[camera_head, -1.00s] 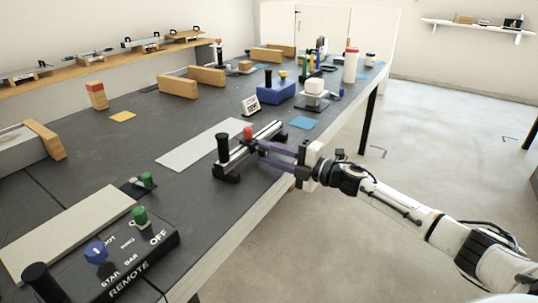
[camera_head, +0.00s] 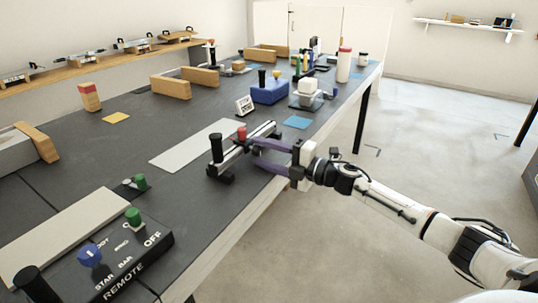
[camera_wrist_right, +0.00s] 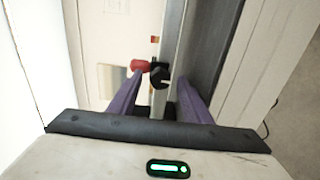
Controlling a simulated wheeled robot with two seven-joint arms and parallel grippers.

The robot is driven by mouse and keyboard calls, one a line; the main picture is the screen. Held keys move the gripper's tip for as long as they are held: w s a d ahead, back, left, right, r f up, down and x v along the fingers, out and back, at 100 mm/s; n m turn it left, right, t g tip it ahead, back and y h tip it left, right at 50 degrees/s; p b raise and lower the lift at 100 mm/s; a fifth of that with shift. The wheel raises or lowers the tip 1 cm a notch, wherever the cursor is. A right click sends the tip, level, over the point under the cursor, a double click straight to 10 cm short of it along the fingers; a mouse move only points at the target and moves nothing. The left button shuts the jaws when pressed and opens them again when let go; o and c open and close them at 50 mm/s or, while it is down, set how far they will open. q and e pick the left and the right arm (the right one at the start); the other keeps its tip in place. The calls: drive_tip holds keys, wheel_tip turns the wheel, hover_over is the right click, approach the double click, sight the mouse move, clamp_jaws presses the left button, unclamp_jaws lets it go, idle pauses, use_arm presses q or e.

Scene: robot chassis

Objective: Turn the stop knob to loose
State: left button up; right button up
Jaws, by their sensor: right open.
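A rail fixture (camera_head: 262,133) lies along the table's near edge, with a black upright handle (camera_head: 216,150) at its close end and a red knob (camera_head: 241,133) beside the rail. In the right wrist view a black knob (camera_wrist_right: 160,76) with a white mark sits beside the red knob (camera_wrist_right: 140,66); it looks like the stop knob. My right gripper (camera_head: 255,151) is open, its purple fingers reaching toward the rail from the right. The black knob appears between the fingertips (camera_wrist_right: 160,84); contact cannot be told. My left gripper is out of view.
A grey plate (camera_head: 200,145) lies left of the rail. A control box (camera_head: 125,260) with blue and green knobs is at the near left. A blue block (camera_head: 270,93), a small sign (camera_head: 244,105) and a blue mat (camera_head: 297,122) lie beyond.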

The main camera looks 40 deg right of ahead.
use_arm(q)
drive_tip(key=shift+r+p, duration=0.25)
drive_tip(key=shift+p, duration=0.15)
use_arm(e)
drive_tip(key=v, duration=1)
drive_tip(key=shift+s+f, duration=0.1)
drive_tip(key=shift+s, duration=0.05)
drive_tip(key=s+a+f+m+g+h+p, duration=0.1)
drive_tip(key=s+a+f+m+h+p, duration=0.1)
drive_tip(key=s+a+f+m, duration=0.5)
drive_tip(key=s+a+f+m+g+h+p, duration=0.1)
drive_tip(key=s+a+f+m+h+p, duration=0.3)
drive_tip(key=f, duration=0.5)
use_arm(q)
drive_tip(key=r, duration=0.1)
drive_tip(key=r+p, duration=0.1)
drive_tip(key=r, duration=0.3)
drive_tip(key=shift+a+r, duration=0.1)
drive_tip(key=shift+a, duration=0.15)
use_arm(e)
drive_tip(key=s+a+f+m+g, duration=0.3)
drive_tip(key=s+a, duration=0.3)
drive_tip(key=a, duration=0.3)
drive_tip(key=s+a+f+m+g+y, duration=0.1)
drive_tip(key=s+a+f+m+g, duration=0.2)
drive_tip(key=s+a+m, duration=0.3)
drive_tip(key=s+a, duration=0.1)
drive_tip(key=a, duration=0.2)
drive_tip(key=shift+s+y, duration=0.3)
